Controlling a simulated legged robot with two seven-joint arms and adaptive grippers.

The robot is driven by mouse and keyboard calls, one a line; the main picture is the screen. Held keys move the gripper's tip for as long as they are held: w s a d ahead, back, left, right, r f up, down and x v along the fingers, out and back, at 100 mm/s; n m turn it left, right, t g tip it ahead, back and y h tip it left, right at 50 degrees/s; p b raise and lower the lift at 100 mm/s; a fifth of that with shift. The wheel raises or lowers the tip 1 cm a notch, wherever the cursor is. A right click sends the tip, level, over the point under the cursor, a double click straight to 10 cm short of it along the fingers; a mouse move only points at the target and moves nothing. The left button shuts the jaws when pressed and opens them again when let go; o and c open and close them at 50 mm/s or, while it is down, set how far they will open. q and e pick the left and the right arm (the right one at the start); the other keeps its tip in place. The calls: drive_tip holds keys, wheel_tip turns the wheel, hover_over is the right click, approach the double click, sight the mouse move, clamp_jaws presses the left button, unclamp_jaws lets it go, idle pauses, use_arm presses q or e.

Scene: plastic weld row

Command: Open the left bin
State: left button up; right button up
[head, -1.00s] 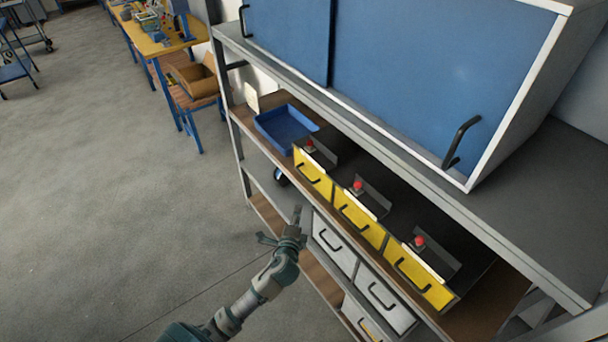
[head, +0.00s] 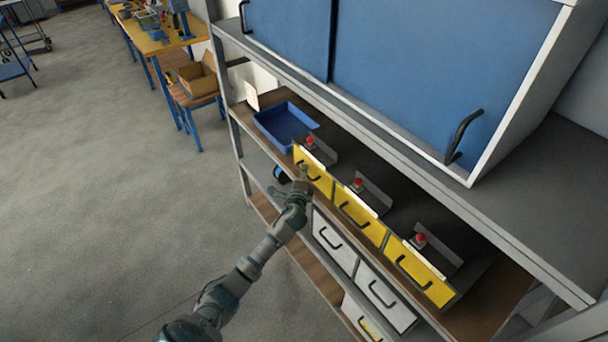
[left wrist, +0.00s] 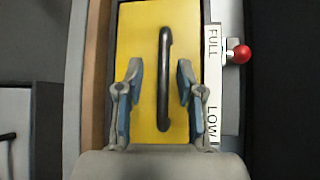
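The left yellow bin (head: 314,176) is the farthest left of three yellow bins on the middle shelf. In the left wrist view its yellow front (left wrist: 145,40) carries a black bar handle (left wrist: 164,75). My left gripper (head: 303,178) is in front of this bin. In the left wrist view the left gripper (left wrist: 157,85) is open, one finger on each side of the handle, with gaps to it on both sides. The bin appears shut, level with its neighbours. My right gripper is not in view.
Two more yellow bins, the middle one (head: 359,214) and the right one (head: 420,272), stand beside it. A blue tray (head: 284,124) lies to the left. White drawers (head: 385,297) sit below. The blue cabinet (head: 420,75) overhangs the shelf.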

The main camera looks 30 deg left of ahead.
use_arm(q)
drive_tip(key=shift+w+a, duration=0.1)
drive_tip(key=shift+w, duration=0.2)
clamp_jaws()
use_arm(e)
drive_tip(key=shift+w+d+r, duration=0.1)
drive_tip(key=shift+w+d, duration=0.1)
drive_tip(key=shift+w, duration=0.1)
use_arm(q)
drive_tip(key=shift+f, duration=0.1)
